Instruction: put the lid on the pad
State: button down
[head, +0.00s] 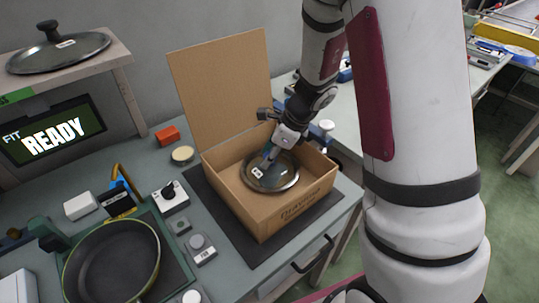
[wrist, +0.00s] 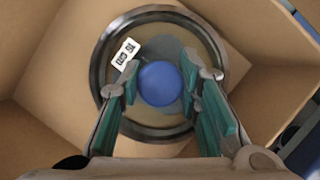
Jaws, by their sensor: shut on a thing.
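A glass lid (head: 270,180) with a metal rim and a white tag lies inside the open cardboard box (head: 290,215). My gripper (head: 270,155) reaches down into the box. In the wrist view my gripper (wrist: 160,88) has its two green-padded fingers on either side of the lid's round blue knob (wrist: 160,84), shut on it. The lid's rim (wrist: 106,50) and tag also show there. Whether the lid touches the box floor is unclear. The pad is hard to identify; a dark green mat (head: 178,262) lies under a black frying pan (head: 112,262) at the lower left.
The box stands on a dark mat (head: 245,258), with its tall flap (head: 222,95) raised at the back. Another lid (head: 58,52) sits on a shelf at upper left, above a READY screen (head: 52,130). An orange block (head: 167,136), a round tin (head: 182,154) and small devices crowd the table's left side.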

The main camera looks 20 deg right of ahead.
jog(key=shift+f, duration=0.15)
jog(key=c, duration=1.2)
grip_release()
jog(key=shift+r, duration=0.2)
jog(key=p+v, duration=0.2)
jog(key=v, duration=1)
jog(key=s+a+r+n, duration=0.5)
jog(key=s+r+n, duration=0.5)
jog(key=n, duration=0.1)
jog(key=s+r+n+h, duration=0.1)
jog(key=s+n, duration=0.3)
jog(key=s+r+n+t+h, duration=0.1)
jog(key=s+r+n, duration=0.1)
jog(key=s+n, duration=0.3)
jog(key=s+r+n+h, duration=0.1)
jog(key=s+n+h, duration=0.1)
jog(key=s+n, duration=0.3)
jog(key=shift+d+r, duration=0.3)
jog(key=shift+d, duration=0.05)
